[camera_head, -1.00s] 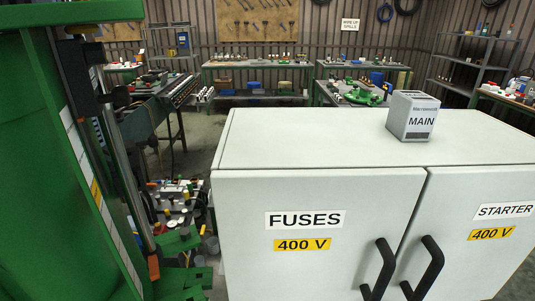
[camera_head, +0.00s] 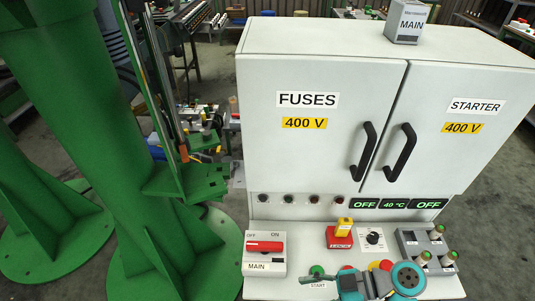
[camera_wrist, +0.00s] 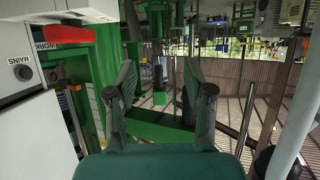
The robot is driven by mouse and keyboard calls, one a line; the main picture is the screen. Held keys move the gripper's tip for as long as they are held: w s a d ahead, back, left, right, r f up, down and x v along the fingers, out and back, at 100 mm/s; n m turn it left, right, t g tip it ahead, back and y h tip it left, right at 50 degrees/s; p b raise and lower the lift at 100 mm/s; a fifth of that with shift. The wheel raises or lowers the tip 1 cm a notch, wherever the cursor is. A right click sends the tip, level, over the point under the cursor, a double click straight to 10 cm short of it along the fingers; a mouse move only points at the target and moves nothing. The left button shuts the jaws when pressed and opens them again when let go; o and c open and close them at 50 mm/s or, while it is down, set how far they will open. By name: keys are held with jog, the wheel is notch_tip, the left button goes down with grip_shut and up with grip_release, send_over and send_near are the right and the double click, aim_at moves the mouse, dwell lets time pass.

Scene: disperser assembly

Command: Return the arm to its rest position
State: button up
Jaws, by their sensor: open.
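My gripper (camera_wrist: 160,80) is in the wrist view, with two dark fingers spread apart and nothing between them. Green structure (camera_wrist: 150,128) lies beyond the fingers.
A white cabinet (camera_head: 330,75) marked FUSES and STARTER has shut doors with black handles. Below it are a red MAIN switch (camera_head: 264,247), a yellow-and-red part (camera_head: 342,232) and green-capped parts (camera_head: 435,234). A green column (camera_head: 80,110) stands at left.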

notch_tip(320, 180, down, 6)
jog(key=s+a+m+t+h, duration=0.2)
jog(key=m+t, duration=0.2)
jog(key=m, duration=0.2)
jog(key=s+d+f+m+t+h, duration=0.2)
jog(key=s+f+m+h, duration=0.1)
jog(key=s+m+h, duration=0.15)
jog(key=s+d+f+m+t+h, duration=0.3)
jog(key=s+m, duration=0.2)
jog(key=s, duration=0.1)
jog(key=s+d+r+m+t+h, duration=0.1)
jog(key=s+d+r+t+h, duration=0.1)
jog(key=s+r, duration=0.4)
jog(key=s+d+r+m+t+h, duration=0.1)
jog(key=s+d+r+t+h, duration=0.1)
jog(key=s+r, duration=0.4)
notch_tip(320, 180, up, 6)
jog(key=shift+s+d+f+t, duration=0.15)
jog(key=shift+s+d+t, duration=0.25)
jog(key=shift+d+t, duration=0.3)
jog(key=shift+a, duration=0.1)
